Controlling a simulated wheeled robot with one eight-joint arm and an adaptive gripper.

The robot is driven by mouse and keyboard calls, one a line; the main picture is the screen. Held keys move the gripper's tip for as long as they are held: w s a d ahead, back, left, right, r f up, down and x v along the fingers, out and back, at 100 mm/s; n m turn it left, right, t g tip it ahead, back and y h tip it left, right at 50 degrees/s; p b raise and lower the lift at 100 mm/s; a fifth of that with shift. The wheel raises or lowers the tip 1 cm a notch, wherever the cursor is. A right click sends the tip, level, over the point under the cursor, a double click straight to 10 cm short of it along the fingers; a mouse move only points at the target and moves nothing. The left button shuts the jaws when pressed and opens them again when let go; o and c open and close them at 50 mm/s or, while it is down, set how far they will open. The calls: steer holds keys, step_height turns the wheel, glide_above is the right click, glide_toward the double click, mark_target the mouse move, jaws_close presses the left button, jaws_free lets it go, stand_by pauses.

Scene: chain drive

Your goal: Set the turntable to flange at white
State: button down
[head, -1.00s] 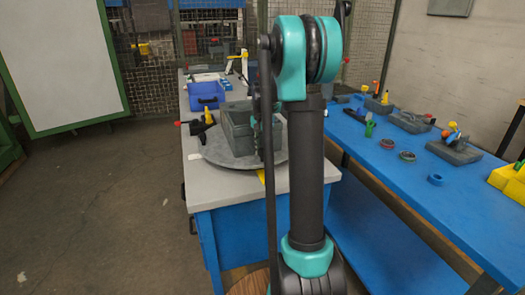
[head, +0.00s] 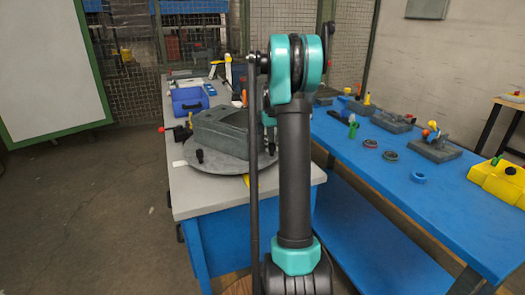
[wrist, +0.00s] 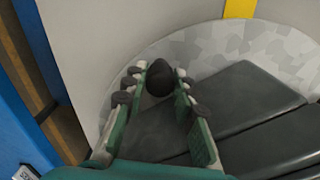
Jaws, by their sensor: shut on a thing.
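The turntable (head: 228,172) is a round grey disc on the near end of the grey-topped bench. A dark grey housing (head: 222,130) sits on it, at an angle. Black knobs stand near the rim, one at the front left (head: 200,156). A white mark (head: 180,163) lies on the bench left of the disc and a yellow mark (head: 246,179) at its front edge. In the wrist view my gripper (wrist: 156,80) is closed around a black knob (wrist: 159,77) at the disc's rim. My arm hides the gripper in the head view; I cannot tell which side is the flange.
A blue bin (head: 189,101) and tools lie farther back on the bench. A blue table (head: 400,180) on the right holds rings, grey fixtures and a yellow block (head: 500,180). Open floor lies to the left.

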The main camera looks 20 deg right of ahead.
steer(key=w+d+n, duration=0.2)
steer(key=w+d, duration=0.1)
steer(key=w+d+n, duration=0.2)
steer(key=w+d, duration=0.1)
steer(key=shift+w+d+n, duration=0.15)
steer(key=shift+w+n, duration=0.15)
steer(key=shift+w, duration=0.1)
steer(key=w+d+n, duration=0.1)
steer(key=w, duration=0.2)
steer(key=w+d+n, duration=0.1)
steer(key=w+n, duration=0.1)
steer(key=w, duration=0.1)
steer(key=w+d+n, duration=0.1)
steer(key=w+n, duration=0.1)
steer(key=w, duration=0.1)
steer(key=shift+w, duration=0.3)
steer(key=shift+w+n, duration=0.8)
steer(key=shift+w, duration=0.3)
steer(key=c, duration=1.2)
jaws_free()
steer(key=shift+a, duration=0.1)
step_height(320, 180, up, 12)
